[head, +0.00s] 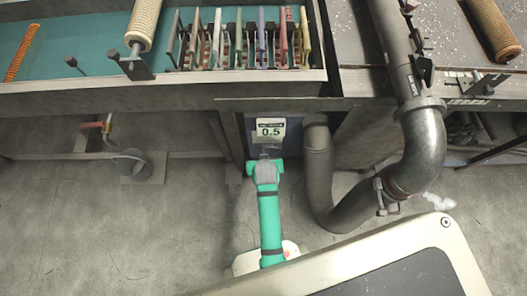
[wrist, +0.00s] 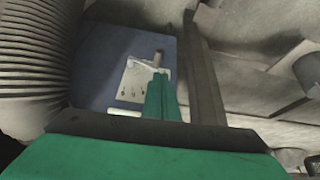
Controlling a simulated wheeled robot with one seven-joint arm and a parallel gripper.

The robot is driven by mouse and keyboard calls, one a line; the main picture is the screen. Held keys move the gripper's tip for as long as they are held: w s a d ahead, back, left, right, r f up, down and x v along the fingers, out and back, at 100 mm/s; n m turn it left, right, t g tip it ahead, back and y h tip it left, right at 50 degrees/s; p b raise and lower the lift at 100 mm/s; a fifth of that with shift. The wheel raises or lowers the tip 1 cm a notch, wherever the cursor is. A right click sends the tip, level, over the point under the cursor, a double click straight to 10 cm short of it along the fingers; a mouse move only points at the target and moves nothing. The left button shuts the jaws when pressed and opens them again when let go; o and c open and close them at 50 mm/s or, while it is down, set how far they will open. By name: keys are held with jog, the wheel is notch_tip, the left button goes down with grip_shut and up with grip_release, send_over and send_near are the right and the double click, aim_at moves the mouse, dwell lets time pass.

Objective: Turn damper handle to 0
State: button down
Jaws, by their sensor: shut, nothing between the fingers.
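A blue panel (wrist: 95,75) under the table edge carries a pale plate with dark marks (wrist: 135,85). A small grey peg (wrist: 158,57), which looks like the damper handle, stands out at the plate's upper right. My gripper (wrist: 158,78) is shut and empty, its green fingertips just below the peg in the wrist view. I cannot tell whether they touch it. In the head view my gripper (head: 266,160) is in front of the panel, just below the label, and the handle cannot be made out.
A grey ribbed hose (wrist: 35,65) is close on the left in the wrist view. In the head view a large bent pipe (head: 422,150) curves down right of the panel. The workbench edge (head: 165,97) overhangs above. The floor at left is mostly open.

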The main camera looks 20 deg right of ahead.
jog(key=w+d+r+g, duration=0.1)
jog(key=w+d+g, duration=0.1)
jog(key=w, duration=0.3)
jog(key=shift+m+y, duration=0.3)
jog(key=shift+y, duration=0.1)
jog(key=x, duration=0.8)
jog(key=s+x, duration=0.1)
jog(key=x, duration=0.3)
jog(key=shift+a+f, duration=0.1)
jog(key=shift+f, duration=0.9)
jog(key=shift+w+a+f, duration=0.1)
jog(key=shift+a+f, duration=0.3)
jog(key=shift+f, duration=0.2)
jog(key=shift+w+a+f, duration=0.1)
jog(key=shift+a+f, duration=0.3)
jog(key=shift+f, duration=0.2)
jog(key=shift+r, duration=0.1)
